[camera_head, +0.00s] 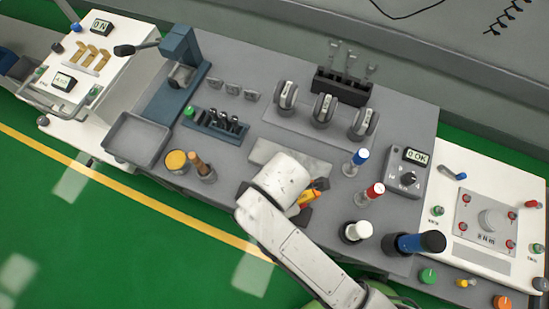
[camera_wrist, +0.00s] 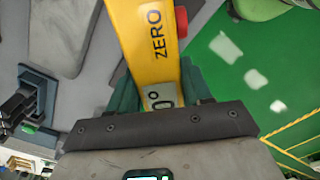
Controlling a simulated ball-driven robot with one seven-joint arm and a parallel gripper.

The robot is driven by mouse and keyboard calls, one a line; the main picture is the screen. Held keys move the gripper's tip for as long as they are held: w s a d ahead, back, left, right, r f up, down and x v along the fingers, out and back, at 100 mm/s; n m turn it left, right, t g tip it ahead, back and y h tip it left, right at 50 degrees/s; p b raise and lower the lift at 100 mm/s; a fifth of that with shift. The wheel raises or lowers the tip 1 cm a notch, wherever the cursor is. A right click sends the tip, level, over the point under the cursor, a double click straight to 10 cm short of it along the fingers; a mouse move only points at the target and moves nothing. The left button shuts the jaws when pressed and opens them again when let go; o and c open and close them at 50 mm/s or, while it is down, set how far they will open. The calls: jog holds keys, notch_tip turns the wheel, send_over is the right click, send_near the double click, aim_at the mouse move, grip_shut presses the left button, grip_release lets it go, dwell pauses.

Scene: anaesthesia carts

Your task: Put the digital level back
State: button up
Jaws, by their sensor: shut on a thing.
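The digital level (camera_head: 309,198) is a yellow-orange bar, mostly hidden behind my arm in the head view. In the wrist view the level (camera_wrist: 148,40) shows large, with the word ZERO, a small display reading 0° and a red part at its right side. My gripper (camera_wrist: 160,92) is shut on it, with a dark green finger on each side. In the head view my gripper (camera_head: 304,207) is near the front edge of the grey cart top, in front of a light stone-like slab (camera_head: 262,150). The slab (camera_wrist: 62,32) is left of the level in the wrist view.
Blue, red and white-capped items (camera_head: 375,190) stand right of my arm. Two cups (camera_head: 177,162) and an empty grey tray (camera_head: 138,139) are at left. A blue rack (camera_head: 215,124) and several rounded grey devices (camera_head: 323,110) stand behind. Green floor (camera_head: 130,230) lies in front.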

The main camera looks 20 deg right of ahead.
jog(key=w+f, duration=0.2)
jog(key=f, duration=0.1)
jog(key=shift+w+a, duration=0.2)
jog(key=shift+a, duration=0.15)
jog(key=shift+f, duration=1.5)
jog(key=o, duration=1.2)
jog(key=shift+f, duration=0.15)
jog(key=shift+o, duration=0.2)
notch_tip(320, 180, up, 12)
jog(key=p, duration=0.1)
jog(key=shift+p, duration=0.4)
